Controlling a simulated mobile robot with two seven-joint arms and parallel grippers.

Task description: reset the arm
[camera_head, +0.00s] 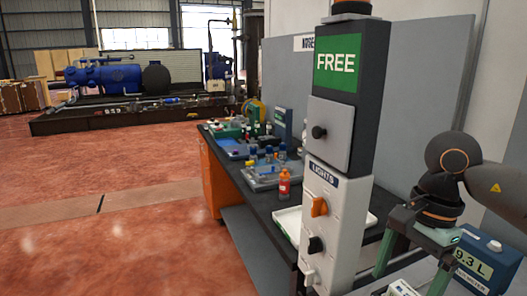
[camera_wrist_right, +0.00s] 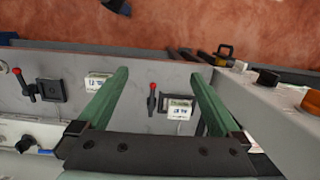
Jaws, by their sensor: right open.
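My right arm (camera_head: 470,170) comes in from the right edge in the head view, bent downward at a black-and-orange joint. Its gripper (camera_head: 408,278) has green fingers and points down beside the white "LIGHTS" panel (camera_head: 325,215). In the right wrist view the two green fingers of the gripper (camera_wrist_right: 160,74) are spread wide with nothing between the tips. Beyond them is a grey panel with a red-tipped lever (camera_wrist_right: 152,100) and a small white label or display (camera_wrist_right: 180,108). My left arm and gripper are not in view.
A dark column with a green "FREE" sign (camera_head: 337,72) stands close to my right arm. A meter (camera_head: 487,262) reading "9.3 L" sits below the arm. A bench (camera_head: 258,197) holds bottles and trays, including a white tray (camera_head: 290,222). Red floor at left is clear.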

